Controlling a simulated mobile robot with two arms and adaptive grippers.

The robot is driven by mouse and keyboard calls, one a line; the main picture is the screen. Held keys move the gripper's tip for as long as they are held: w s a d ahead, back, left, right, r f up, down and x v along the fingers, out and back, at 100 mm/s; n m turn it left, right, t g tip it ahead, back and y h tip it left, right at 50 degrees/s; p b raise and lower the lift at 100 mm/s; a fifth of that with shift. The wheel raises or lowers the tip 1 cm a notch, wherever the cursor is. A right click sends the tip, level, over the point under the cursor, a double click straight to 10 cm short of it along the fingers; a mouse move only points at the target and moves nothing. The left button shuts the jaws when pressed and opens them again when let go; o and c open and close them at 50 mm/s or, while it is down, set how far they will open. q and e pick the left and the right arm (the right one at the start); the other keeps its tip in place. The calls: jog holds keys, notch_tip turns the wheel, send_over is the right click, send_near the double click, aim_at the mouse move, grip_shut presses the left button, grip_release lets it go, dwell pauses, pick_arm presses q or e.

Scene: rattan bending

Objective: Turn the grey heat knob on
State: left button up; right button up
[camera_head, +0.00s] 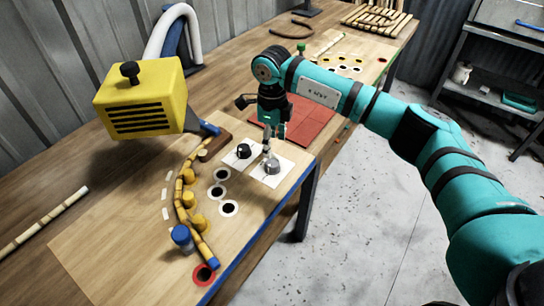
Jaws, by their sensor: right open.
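The grey heat knob (272,167) sits on a white square plate on the board, near the board's right edge. A black knob (244,151) sits on another white plate just left of the gripper. My left gripper is not in the view.
A yellow vented box (145,97) with a black knob stands at the left. A bent rattan strip (183,205) curves around yellow pegs, with a blue cylinder (182,238) beside it. A red tile mat (303,122) lies behind the gripper. Grey floor is clear at the right.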

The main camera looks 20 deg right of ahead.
aim_at(272, 162)
notch_tip(272, 162, down, 8)
jog(key=shift+r+p, duration=0.25)
jog(key=shift+p, duration=0.35)
jog(key=c, duration=1.1)
jog(key=shift+c, duration=0.2)
